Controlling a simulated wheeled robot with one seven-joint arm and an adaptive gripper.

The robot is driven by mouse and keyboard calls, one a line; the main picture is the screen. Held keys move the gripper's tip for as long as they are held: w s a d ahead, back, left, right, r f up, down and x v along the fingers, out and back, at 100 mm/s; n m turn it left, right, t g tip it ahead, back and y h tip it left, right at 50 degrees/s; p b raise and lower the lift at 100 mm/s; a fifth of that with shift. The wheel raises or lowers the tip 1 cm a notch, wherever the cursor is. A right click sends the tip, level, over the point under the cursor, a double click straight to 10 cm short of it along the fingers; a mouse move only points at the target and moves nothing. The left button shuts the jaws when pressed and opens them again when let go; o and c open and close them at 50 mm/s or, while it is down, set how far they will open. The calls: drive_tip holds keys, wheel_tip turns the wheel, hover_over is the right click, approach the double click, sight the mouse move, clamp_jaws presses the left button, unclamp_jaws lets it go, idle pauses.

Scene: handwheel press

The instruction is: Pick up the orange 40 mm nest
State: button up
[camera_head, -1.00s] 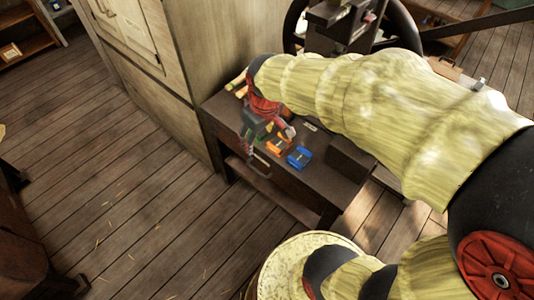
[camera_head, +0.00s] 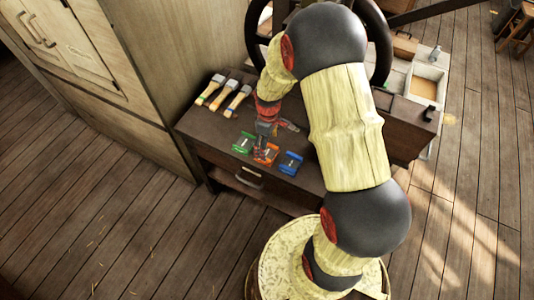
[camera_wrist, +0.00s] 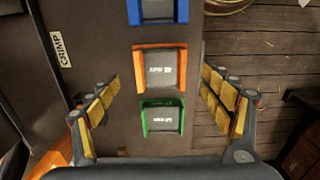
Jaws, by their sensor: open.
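The orange nest (camera_head: 268,155) lies on the dark bench top (camera_head: 205,127), between a green nest (camera_head: 243,143) and a blue nest (camera_head: 290,163). My gripper (camera_head: 265,143) points down just above the orange nest and hides part of it. In the wrist view the orange nest (camera_wrist: 161,70), with a grey middle and a small white marking, lies between my open fingers (camera_wrist: 159,80). The green nest (camera_wrist: 161,118) is nearer my palm. The blue nest (camera_wrist: 158,10) is at the top edge. The markings are too small to read surely. My fingers hold nothing.
Several wooden-handled tools (camera_head: 223,93) lie at the bench's back left, beside a tall cabinet (camera_head: 165,70). A large dark handwheel (camera_head: 253,45) stands behind my arm. A drawer with a handle (camera_head: 249,178) is under the bench top. A CRIMP label (camera_wrist: 60,48) shows in the wrist view.

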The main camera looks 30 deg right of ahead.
sight(272, 150)
drive_tip(key=f, duration=0.2)
drive_tip(key=f+b, duration=0.1)
drive_tip(key=f, duration=0.1)
drive_tip(key=shift+w+a+f, duration=0.15)
drive_tip(key=shift+w+f, duration=0.05)
drive_tip(key=shift+f, duration=0.1)
drive_tip(key=shift+c, duration=0.8)
drive_tip(key=shift+r, duration=0.1)
drive_tip(key=c, duration=1.5)
